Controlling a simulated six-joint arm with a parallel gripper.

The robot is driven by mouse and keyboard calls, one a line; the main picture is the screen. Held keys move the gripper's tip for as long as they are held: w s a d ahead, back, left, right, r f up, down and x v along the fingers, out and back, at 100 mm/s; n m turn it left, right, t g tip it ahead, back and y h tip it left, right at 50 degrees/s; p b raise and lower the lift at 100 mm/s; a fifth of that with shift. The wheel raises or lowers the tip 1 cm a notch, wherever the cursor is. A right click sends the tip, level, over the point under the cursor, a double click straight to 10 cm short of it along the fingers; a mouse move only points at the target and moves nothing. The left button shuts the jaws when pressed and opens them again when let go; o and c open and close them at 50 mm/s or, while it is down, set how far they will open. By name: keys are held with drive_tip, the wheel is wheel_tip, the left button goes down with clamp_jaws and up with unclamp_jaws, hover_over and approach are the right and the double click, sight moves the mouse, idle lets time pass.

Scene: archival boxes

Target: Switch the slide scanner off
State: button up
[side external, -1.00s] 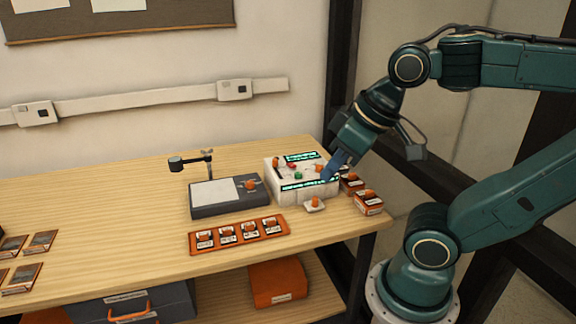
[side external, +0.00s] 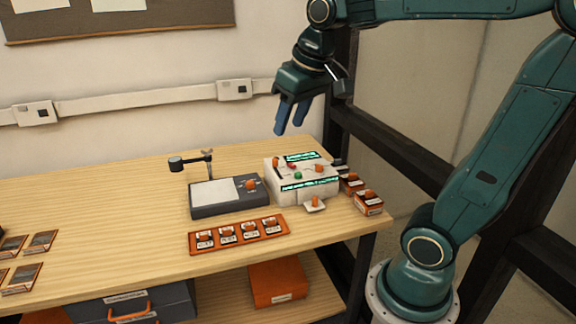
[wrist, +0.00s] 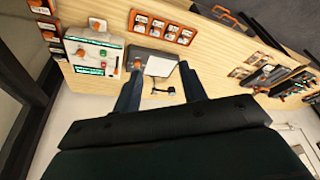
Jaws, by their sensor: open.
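A white boxy device with green lit displays and orange, red and green controls, which looks like the slide scanner (side external: 290,190), stands on the table right of centre. It also shows at the upper left of the wrist view (wrist: 85,68). A small white piece with an orange knob (side external: 315,203) sits at its front. My gripper (side external: 291,130) hangs above and behind the scanner, apart from it, fingers pointing down. In the wrist view the two fingers of my gripper (wrist: 160,85) are spread with nothing between them. Which control is the power switch is too small to tell.
A dark grey pad with a white panel and a small arm (side external: 228,196) stands left of the scanner. An orange tray (side external: 196,247) holding several slides lies in front. Orange-labelled boxes (side external: 368,203) stand at the right edge. The table's left middle (side external: 100,205) is clear.

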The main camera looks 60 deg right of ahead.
drive_tip(key=w+d+m+g, duration=0.1)
drive_tip(key=w+d+m, duration=0.1)
drive_tip(key=w+d, duration=0.45)
drive_tip(key=m+g, duration=0.3)
drive_tip(key=m, duration=0.1)
hover_over(290, 163)
wheel_tip(290, 163, down, 14)
drive_tip(key=r, duration=0.1)
drive_tip(key=shift+d+f+y, duration=0.1)
drive_tip(key=shift+f+y, duration=0.2)
drive_tip(key=shift+y, duration=0.1)
wheel_tip(290, 163, down, 14)
drive_tip(key=shift+r, duration=0.15)
